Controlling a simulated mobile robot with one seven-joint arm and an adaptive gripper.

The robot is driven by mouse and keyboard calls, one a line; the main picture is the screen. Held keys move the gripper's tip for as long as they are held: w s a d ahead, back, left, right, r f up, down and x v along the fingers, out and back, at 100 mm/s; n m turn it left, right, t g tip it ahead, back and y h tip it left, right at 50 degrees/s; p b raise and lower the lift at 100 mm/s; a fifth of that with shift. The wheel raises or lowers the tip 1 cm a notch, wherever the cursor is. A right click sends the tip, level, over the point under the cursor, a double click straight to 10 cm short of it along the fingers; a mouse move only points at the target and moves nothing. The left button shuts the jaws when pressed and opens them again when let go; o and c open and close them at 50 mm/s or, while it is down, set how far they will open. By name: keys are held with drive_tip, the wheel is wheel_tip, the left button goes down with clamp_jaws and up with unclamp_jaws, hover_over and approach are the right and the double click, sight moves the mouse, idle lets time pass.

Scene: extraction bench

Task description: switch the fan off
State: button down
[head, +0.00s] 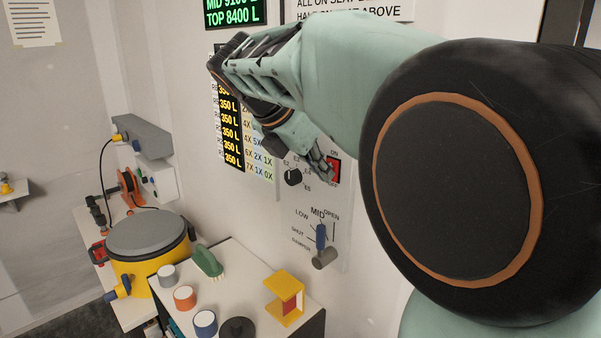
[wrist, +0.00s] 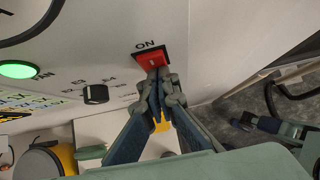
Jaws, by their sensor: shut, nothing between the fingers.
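The red rocker switch (head: 334,171) is on the wall panel, with ON lettered above it. It also shows in the wrist view (wrist: 151,58), just beyond my fingertips. My gripper (head: 326,171) is shut and empty, with its tips at the lower part of the switch. In the wrist view the closed fingertips (wrist: 156,76) overlap the switch's lower edge; I cannot tell whether they press on it. A round green lamp labelled FAN (wrist: 18,69) glows at the left of the wrist view. Which way the rocker is tipped is unclear.
A black selector knob (head: 293,176) is left of the switch. A blue damper lever (head: 321,236) is below it. A yellow drum (head: 150,275) stands further left.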

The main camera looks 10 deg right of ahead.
drive_tip(key=shift+w+d+h, duration=0.1)
drive_tip(key=shift+d+h, duration=0.05)
drive_tip(key=shift+h, duration=0.15)
drive_tip(key=shift+d+r+p, duration=0.1)
drive_tip(key=shift+r+p, duration=0.8)
drive_tip(key=shift+p, duration=0.2)
